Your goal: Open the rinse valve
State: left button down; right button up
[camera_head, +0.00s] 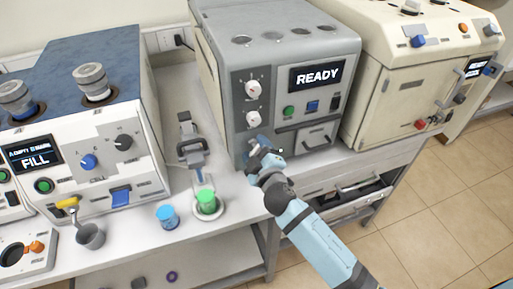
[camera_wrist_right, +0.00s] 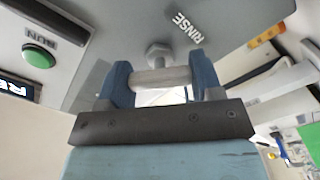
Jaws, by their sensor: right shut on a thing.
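My right gripper (camera_head: 262,157) reaches the lower left of the front of the grey machine (camera_head: 228,40), whose display reads READY. In the right wrist view, its two blue fingers stand at either end of a short pale grey bar, the rinse valve handle (camera_wrist_right: 162,80). They are shut on it. A metal fitting joins the handle to the panel, beside the printed word RINSE. In the head view the gripper mostly hides the valve. How far the valve is turned cannot be told. My left gripper is not in view.
Left of my right arm stand a cup with green contents (camera_head: 207,200) and a blue-topped jar (camera_head: 167,217) on the white bench. A FILL machine (camera_head: 120,80) is at left, a cream machine (camera_head: 375,100) at right. The green RUN button (camera_wrist_right: 38,56) is near the gripper.

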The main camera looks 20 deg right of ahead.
jog(key=n+p, duration=0.1)
jog(key=n, duration=0.2)
jog(key=shift+r+n, duration=0.15)
jog(key=shift+n, duration=0.15)
jog(key=shift+n+p, duration=0.4)
jog(key=shift+n, duration=1.5)
jog(key=o, duration=0.9)
jog(key=shift+w, duration=0.1)
jog(key=shift+f, duration=0.2)
jog(key=shift+s, duration=0.45)
jog(key=s+b, duration=0.1)
jog(key=s, duration=0.3)
jog(key=s+b, duration=0.1)
jog(key=s, duration=0.3)
jog(key=s+b, duration=0.1)
jog(key=s, duration=0.4)
jog(key=shift+d, duration=0.25)
